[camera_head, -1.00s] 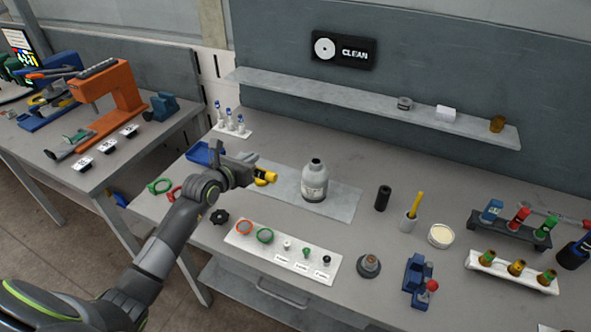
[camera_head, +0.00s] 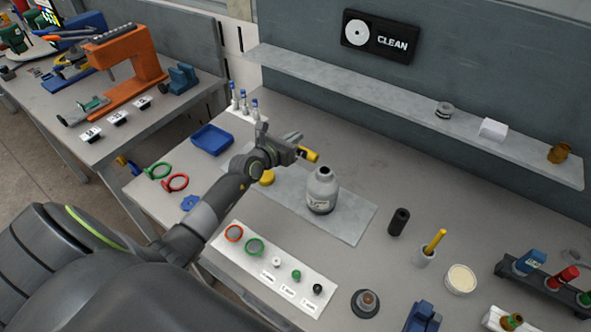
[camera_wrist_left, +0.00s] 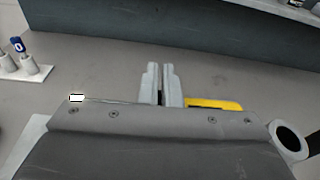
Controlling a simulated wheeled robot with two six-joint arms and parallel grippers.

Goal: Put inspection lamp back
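My left gripper (camera_head: 290,139) is over the grey mat (camera_head: 355,226), left of the grey bottle (camera_head: 322,190). A yellow-and-dark piece, which I take to be the inspection lamp (camera_head: 310,155), sticks out on the gripper's right side. In the left wrist view, the gripper's fingers (camera_wrist_left: 161,85) are close together, and the yellow piece (camera_wrist_left: 215,104) shows beside the right finger. The gripper body hides the rest and the exact grip. A black upright cylinder (camera_head: 398,222) with a dark top stands right of the mat. My right gripper is out of view.
A yellow disc (camera_head: 267,178) lies on the mat beneath my arm. A cup with a yellow stick (camera_head: 425,256) and a shallow dish (camera_head: 461,280) stand at the right. A white sorting board (camera_head: 266,263) lies in front. The shelf (camera_head: 380,98) overhangs the back.

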